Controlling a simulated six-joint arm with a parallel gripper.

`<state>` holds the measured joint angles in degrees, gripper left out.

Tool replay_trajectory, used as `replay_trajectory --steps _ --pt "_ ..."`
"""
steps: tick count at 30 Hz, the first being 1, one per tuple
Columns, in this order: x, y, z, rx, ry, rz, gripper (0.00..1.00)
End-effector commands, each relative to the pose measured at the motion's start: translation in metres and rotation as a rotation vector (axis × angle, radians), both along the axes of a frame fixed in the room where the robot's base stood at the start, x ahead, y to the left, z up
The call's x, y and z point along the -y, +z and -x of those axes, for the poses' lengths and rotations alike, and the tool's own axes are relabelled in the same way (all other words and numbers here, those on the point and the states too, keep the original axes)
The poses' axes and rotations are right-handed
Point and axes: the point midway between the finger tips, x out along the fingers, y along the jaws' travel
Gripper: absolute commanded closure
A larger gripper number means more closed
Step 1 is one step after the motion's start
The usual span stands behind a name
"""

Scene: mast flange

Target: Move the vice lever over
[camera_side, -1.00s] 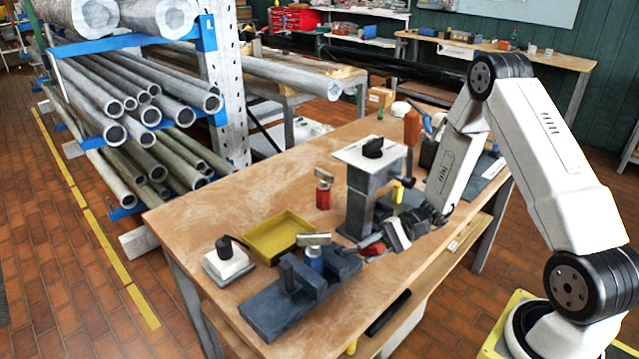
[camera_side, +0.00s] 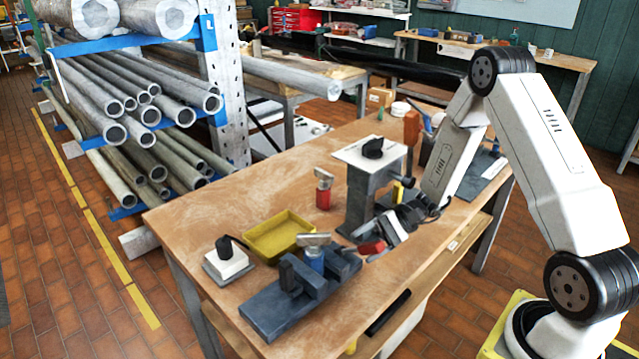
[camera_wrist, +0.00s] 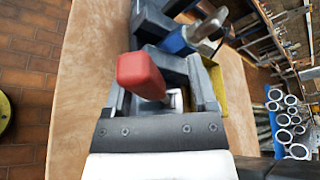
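The vice (camera_side: 290,296) is dark blue-grey and sits at the near end of the bench. A blue part with a metal top (camera_side: 314,254) stands in its jaws. The red-handled vice lever (camera_side: 372,247) is at its right end; it also shows in the wrist view (camera_wrist: 140,75), with a short metal rod under the red grip. My gripper (camera_side: 385,238) is at the lever. In the wrist view its fingers (camera_wrist: 160,92) are spread, with the lever between them, nearer the left finger. Contact cannot be told.
A yellow tray (camera_side: 280,236) and a white block with a black knob (camera_side: 228,261) stand behind and left of the vice. A red part with a metal top (camera_side: 323,189) and a grey pedestal (camera_side: 372,190) stand farther back. Bare bench lies at the right front.

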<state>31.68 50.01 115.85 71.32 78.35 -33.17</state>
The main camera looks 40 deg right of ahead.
Motion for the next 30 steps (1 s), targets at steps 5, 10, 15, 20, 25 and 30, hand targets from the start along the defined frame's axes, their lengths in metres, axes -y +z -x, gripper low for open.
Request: replay_trajectory --steps 5,10,15,20,25,30 --pt "0.003 0.001 0.001 0.001 -0.001 -0.001 0.29" --pt "0.014 0.005 0.003 0.002 -0.003 0.0 0.29" --pt "0.033 0.01 0.009 0.002 -0.004 0.0 0.29" --pt "0.052 0.016 0.015 0.002 -0.004 0.0 0.29" --pt "0.067 0.02 0.019 0.002 -0.002 0.0 0.29" --pt "0.072 0.022 0.021 0.001 0.0 0.0 0.29"
